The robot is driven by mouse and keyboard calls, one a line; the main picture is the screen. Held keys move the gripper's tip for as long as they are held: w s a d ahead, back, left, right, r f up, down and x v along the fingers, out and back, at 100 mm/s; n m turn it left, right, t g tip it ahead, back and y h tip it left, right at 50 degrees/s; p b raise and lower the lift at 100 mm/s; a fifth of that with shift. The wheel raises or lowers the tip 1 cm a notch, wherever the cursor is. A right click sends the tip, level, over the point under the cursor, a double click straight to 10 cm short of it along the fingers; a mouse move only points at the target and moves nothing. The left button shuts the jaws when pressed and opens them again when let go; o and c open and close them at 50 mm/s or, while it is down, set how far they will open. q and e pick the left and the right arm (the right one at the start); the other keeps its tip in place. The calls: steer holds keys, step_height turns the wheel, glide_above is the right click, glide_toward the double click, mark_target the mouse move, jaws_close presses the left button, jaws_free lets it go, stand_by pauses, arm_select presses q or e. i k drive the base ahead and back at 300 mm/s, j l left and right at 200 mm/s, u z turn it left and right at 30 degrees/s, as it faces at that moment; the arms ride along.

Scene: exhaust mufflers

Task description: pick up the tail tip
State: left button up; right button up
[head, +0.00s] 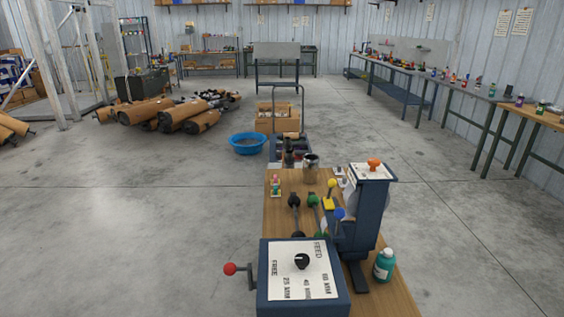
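No arm or gripper of mine shows in the head view. I cannot pick out the tail tip with certainty. A short, dark metallic cylinder (311,172) stands upright near the far end of the wooden workbench (285,220), and it may be the tail tip. A pile of brown, cylindrical muffler-like bodies (180,115) lies on the floor at the back left.
On the bench are a blue control box (302,284) with a red-knobbed lever, a blue upright machine (362,215) and a green bottle (384,265). A blue basin (248,144) and cardboard boxes (277,117) stand beyond.

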mark_target(310, 167)
steer(key=j+z, duration=0.15)
steer(key=j, duration=0.75)
steer(key=i+j+z, duration=0.1)
steer(key=j, duration=0.85)
steer(key=i+j+z, duration=0.2)
steer(key=j, duration=0.35)
steer(key=i+j+z, duration=0.1)
steer(key=i+j, duration=0.15)
steer(key=i+j+z, duration=0.15)
steer(key=i+j, duration=0.2)
steer(key=i+j+z, duration=0.1)
steer(key=i+j, duration=0.25)
steer(key=j, duration=0.15)
steer(key=i+j+z, duration=0.1)
steer(key=i+j, duration=0.25)
steer(key=i, duration=0.15)
steer(key=i+j, duration=0.4)
steer(key=i+l+z, duration=0.05)
